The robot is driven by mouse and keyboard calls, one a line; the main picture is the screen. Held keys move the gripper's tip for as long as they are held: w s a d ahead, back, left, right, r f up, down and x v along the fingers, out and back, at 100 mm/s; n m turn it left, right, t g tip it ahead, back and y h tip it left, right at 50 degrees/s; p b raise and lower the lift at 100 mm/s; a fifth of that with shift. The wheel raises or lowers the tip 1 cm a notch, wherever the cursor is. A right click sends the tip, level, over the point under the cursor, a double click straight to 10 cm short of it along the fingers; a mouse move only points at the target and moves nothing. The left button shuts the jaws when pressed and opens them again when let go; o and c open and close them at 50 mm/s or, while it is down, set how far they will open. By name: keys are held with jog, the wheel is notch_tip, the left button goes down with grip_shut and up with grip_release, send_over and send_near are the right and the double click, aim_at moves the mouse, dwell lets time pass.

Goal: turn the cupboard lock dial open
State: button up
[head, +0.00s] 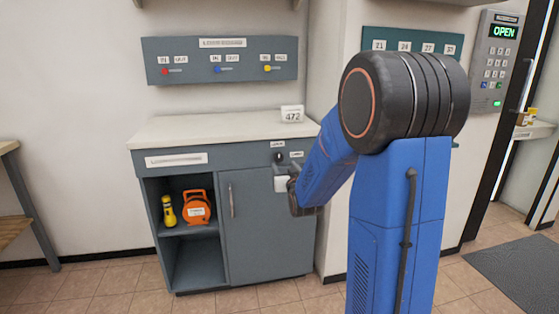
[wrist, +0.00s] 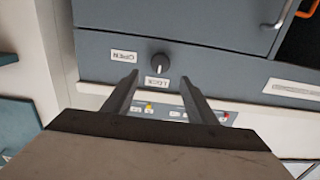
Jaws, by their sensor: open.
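The lock dial (head: 278,156) is a small black knob on the upper right front of the grey cupboard (head: 245,235). In the wrist view the dial (wrist: 159,63) shows a pale mark that appears to face the LOCK label (wrist: 157,81). The OPEN label (wrist: 124,56) is to its left in that upside-down view. My gripper (wrist: 159,79) is open and empty, its fingers pointing towards the dial's panel. The dial appears between the fingertip lines, just beyond them; I see no contact. In the head view my gripper is just below the dial, its fingers hard to make out.
The cupboard door with its handle (head: 231,200) is closed. An open shelf holds an orange reel (head: 197,208) and a yellow torch (head: 168,211). A white 472 sign (head: 292,114) stands on the countertop (head: 205,130). A switch panel (head: 220,61) hangs above.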

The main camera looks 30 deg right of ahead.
aim_at(279, 158)
jog(key=x, duration=0.9)
jog(key=c, duration=1)
